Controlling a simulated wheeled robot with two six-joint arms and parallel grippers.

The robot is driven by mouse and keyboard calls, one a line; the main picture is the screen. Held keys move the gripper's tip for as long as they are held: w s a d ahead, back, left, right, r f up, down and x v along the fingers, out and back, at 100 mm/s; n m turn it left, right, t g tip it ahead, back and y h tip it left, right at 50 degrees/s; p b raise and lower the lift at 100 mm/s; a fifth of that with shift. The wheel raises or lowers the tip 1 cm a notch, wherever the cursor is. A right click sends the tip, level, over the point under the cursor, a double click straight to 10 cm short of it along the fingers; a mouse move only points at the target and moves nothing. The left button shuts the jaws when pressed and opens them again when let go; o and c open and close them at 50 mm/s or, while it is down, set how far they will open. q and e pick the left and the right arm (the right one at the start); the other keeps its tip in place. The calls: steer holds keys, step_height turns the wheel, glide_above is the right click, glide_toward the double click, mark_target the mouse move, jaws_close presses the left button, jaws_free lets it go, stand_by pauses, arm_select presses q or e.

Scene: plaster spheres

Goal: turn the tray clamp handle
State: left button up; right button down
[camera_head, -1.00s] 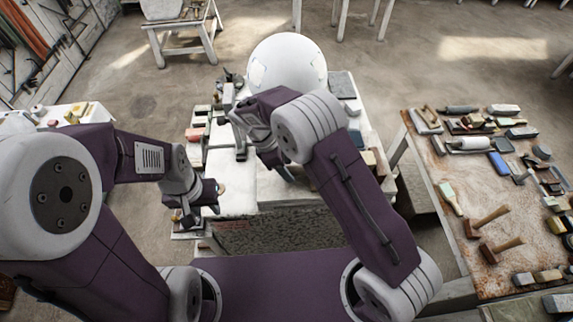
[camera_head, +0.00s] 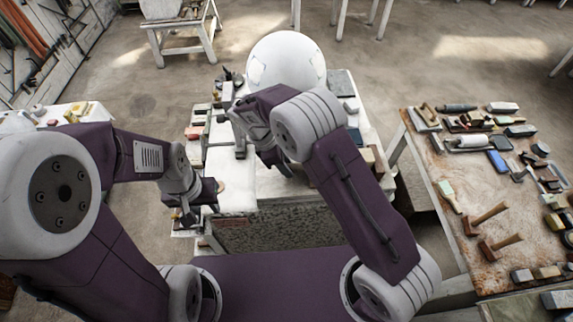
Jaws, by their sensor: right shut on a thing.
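A white table (camera_head: 235,185) stands in front of me with a large white plaster sphere (camera_head: 287,62) at its back. My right gripper (camera_head: 238,122) is over the table, left of and in front of the sphere. It is shut on a small dark thing (camera_head: 240,153), which seems to be the clamp handle; the arm hides much of it. My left gripper (camera_head: 203,204) hangs at the table's front left edge. Its fingers are too small and dark to tell whether they are open or shut. The tray cannot be made out clearly.
A rusty-topped bench (camera_head: 470,190) on the right holds several tools and blocks, including two mallets (camera_head: 490,215). Small blocks (camera_head: 196,132) lie along the white table's left edge. A white stool (camera_head: 180,30) stands behind on open floor.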

stand_by(0.8)
steer(key=c, duration=1.2)
jaws_free()
steer(key=shift+o, duration=0.9)
steer(key=shift+a, duration=0.2)
steer(key=shift+w+a+r+b, duration=0.1)
steer(key=shift+a+r+b, duration=0.15)
steer(key=shift+b, duration=0.2)
steer(key=b+v, duration=0.3)
steer(key=v, duration=0.5)
steer(key=shift+r, duration=0.3)
